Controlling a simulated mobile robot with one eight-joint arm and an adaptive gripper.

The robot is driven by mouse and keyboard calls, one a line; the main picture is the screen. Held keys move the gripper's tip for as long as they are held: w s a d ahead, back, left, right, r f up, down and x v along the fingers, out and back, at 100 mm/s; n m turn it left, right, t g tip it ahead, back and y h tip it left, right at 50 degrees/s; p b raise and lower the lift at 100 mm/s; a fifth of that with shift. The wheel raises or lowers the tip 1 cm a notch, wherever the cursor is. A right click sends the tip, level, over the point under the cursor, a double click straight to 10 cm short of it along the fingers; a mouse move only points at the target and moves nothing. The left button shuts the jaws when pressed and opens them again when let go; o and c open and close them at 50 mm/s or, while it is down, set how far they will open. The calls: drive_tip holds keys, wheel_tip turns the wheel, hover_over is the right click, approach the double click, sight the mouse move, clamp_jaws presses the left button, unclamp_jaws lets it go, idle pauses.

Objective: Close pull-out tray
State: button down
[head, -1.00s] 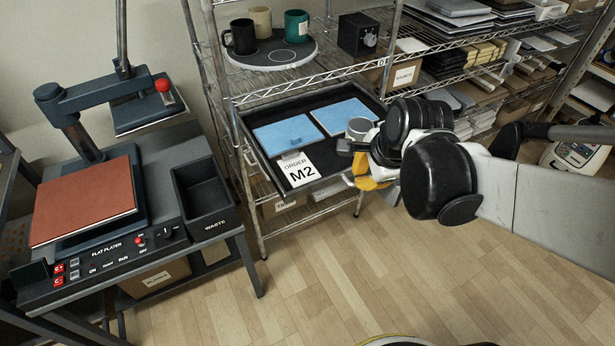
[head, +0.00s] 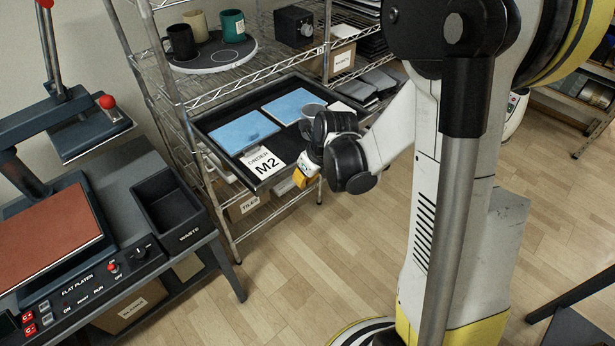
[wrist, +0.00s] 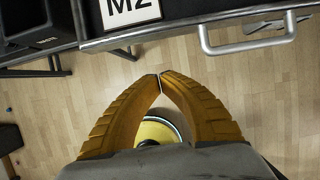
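The black pull-out tray (head: 214,150) sticks out of the wire rack on its middle level. Its front wall crosses the top of the wrist view (wrist: 185,31), with a silver bar handle (wrist: 247,46) at right. In the head view, my wrist hides the handle.
A shelf above holds several mugs (head: 233,26) on a round dark plate and a black box (head: 293,27). A flat press (head: 45,237) with a waste bin (head: 170,202) stands on a table at left. Wooden floor in front of the rack is clear.

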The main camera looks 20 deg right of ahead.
drive_tip(key=w, duration=0.1)
drive_tip(key=w+a+f+b, duration=0.1)
drive_tip(key=w, duration=0.1)
drive_tip(key=w+f, duration=0.1)
drive_tip(key=shift+w+a, duration=0.3)
drive_tip(key=shift+w, duration=0.1)
